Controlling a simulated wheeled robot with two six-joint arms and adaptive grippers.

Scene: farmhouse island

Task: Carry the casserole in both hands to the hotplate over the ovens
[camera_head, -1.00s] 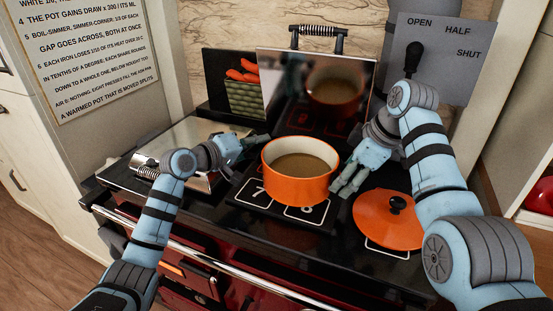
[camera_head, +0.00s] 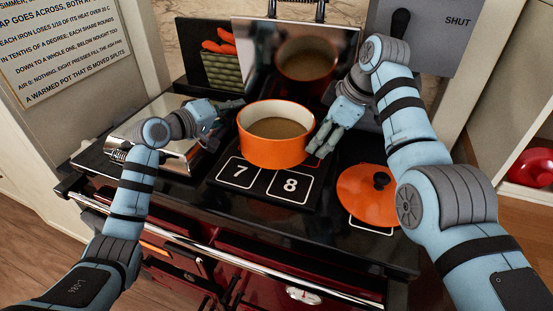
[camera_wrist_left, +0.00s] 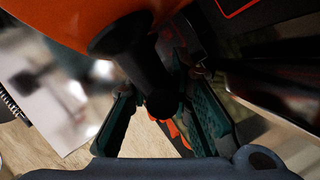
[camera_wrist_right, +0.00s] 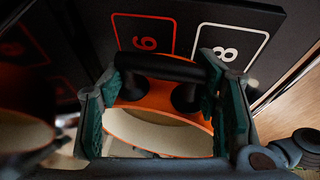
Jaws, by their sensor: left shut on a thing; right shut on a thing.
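The orange casserole (camera_head: 274,151) holds brown liquid and has no lid on. It is level at the back of the numbered black plate (camera_head: 223,186); I cannot tell whether its base touches. My left gripper (camera_head: 229,105) is at its left side, its fingers around a black handle (camera_wrist_left: 135,60) in the left wrist view. My right gripper (camera_head: 318,148) is at its right side, shut on the other black handle (camera_wrist_right: 160,65) in the right wrist view. The casserole hides the stovetop behind it.
An orange lid (camera_head: 360,200) with a black knob lies to the right. A mirrored cover (camera_head: 330,45) stands raised behind. A closed silver cover (camera_head: 150,125) is at the left. A green container of carrots (camera_head: 222,70) is at back left. A front rail (camera_head: 230,262) crosses the stove.

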